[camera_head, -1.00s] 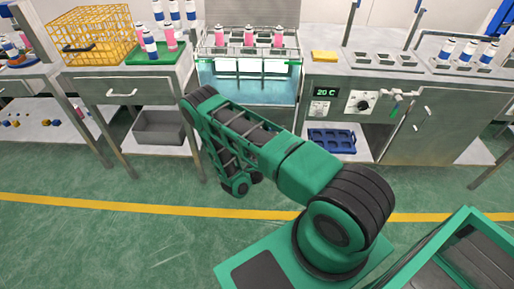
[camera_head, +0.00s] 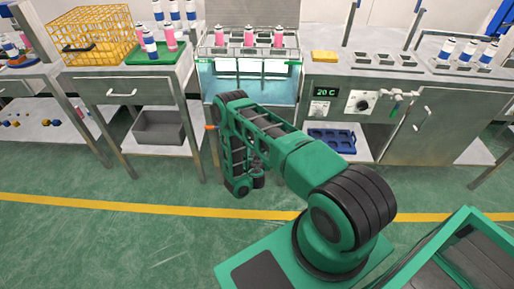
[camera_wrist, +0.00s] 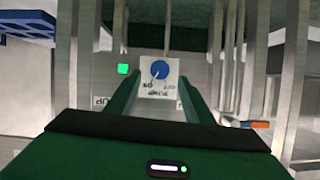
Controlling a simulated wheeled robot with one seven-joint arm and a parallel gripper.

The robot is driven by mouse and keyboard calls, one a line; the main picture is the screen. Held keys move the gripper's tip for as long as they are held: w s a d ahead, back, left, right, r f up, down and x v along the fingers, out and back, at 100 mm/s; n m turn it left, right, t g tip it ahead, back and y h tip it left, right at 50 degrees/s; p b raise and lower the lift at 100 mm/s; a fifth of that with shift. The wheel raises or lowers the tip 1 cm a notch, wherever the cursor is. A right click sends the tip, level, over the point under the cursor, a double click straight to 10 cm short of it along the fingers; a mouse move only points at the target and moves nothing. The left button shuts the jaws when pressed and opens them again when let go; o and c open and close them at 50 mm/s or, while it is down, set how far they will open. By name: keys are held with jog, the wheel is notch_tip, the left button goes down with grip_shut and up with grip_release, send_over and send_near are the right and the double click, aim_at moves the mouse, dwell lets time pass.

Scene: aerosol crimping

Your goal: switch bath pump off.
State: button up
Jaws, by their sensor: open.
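The pump switch is a round blue knob (camera_wrist: 159,69) on a white label plate (camera_wrist: 152,91), seen upside down in the wrist view. Its pale pointer mark slants to the lower left, toward the side where ON seems printed. I cannot tell how far the fingertips are from the knob. The bath (camera_head: 275,86) is lit in the head view; my arm hides the switch and gripper there.
Bath legs and metal bars (camera_wrist: 234,60) stand close right of my fingers. An orange-tipped part (camera_wrist: 255,124) sticks out on the right; it also shows in the head view (camera_head: 210,127). A blue crate (camera_head: 331,140) sits on a low shelf. The floor in front is clear.

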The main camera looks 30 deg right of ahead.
jog(key=x, duration=0.6)
dwell(0.3)
jog(key=shift+c, duration=0.6)
